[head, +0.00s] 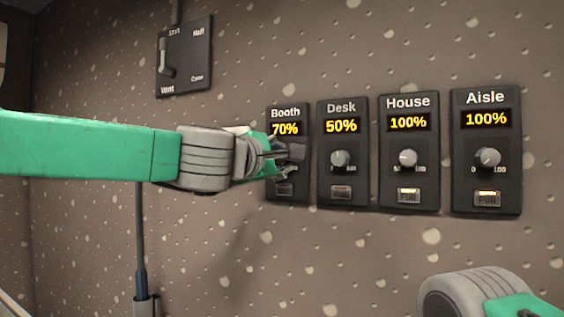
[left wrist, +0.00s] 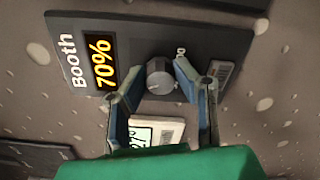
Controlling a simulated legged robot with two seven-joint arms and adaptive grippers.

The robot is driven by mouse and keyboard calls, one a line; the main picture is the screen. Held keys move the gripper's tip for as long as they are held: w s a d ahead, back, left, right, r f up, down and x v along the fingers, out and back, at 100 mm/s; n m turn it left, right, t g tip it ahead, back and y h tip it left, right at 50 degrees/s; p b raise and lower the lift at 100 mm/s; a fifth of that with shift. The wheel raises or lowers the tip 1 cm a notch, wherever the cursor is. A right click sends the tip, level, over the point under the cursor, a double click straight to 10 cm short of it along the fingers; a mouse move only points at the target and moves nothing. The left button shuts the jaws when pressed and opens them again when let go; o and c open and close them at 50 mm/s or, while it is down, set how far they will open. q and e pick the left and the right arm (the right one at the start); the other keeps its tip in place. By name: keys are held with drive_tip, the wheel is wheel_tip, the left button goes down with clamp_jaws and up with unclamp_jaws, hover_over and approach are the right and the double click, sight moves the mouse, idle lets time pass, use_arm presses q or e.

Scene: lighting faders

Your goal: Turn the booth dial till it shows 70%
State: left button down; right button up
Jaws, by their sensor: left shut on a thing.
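The Booth panel (head: 287,113) is the leftmost of the dimmer panels on the wall, and its display reads 70%. The same panel shows in the left wrist view (left wrist: 135,25), with the 70% display and a grey round dial (left wrist: 161,78). My left gripper (head: 290,153) is at the Booth panel and covers the dial in the head view. In the left wrist view its two fingers (left wrist: 162,88) stand on either side of the dial, shut on it. My right arm shows only in part at the lower right of the head view; its gripper is out of frame.
The Desk panel (head: 341,108) reads 50%, the House panel (head: 408,150) 100% and the Aisle panel (head: 487,150) 100%. A black lever plate (head: 190,50) is at the upper left. A white device with a display (left wrist: 155,133) shows below the dial in the left wrist view.

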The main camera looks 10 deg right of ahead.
use_arm(q)
drive_tip(key=shift+f, duration=0.4)
drive_tip(key=c, duration=1.4)
unclamp_jaws()
drive_tip(key=shift+o, duration=0.6)
drive_tip(key=shift+w+a+r, duration=0.1)
drive_tip(key=shift+w+a, duration=0.05)
drive_tip(key=shift+r, duration=0.1)
drive_tip(key=shift+s+a, duration=0.15)
drive_tip(key=shift+s, duration=0.15)
drive_tip(key=v, duration=1.1)
drive_tip(key=shift+a, duration=0.25)
drive_tip(key=shift+d, duration=0.15)
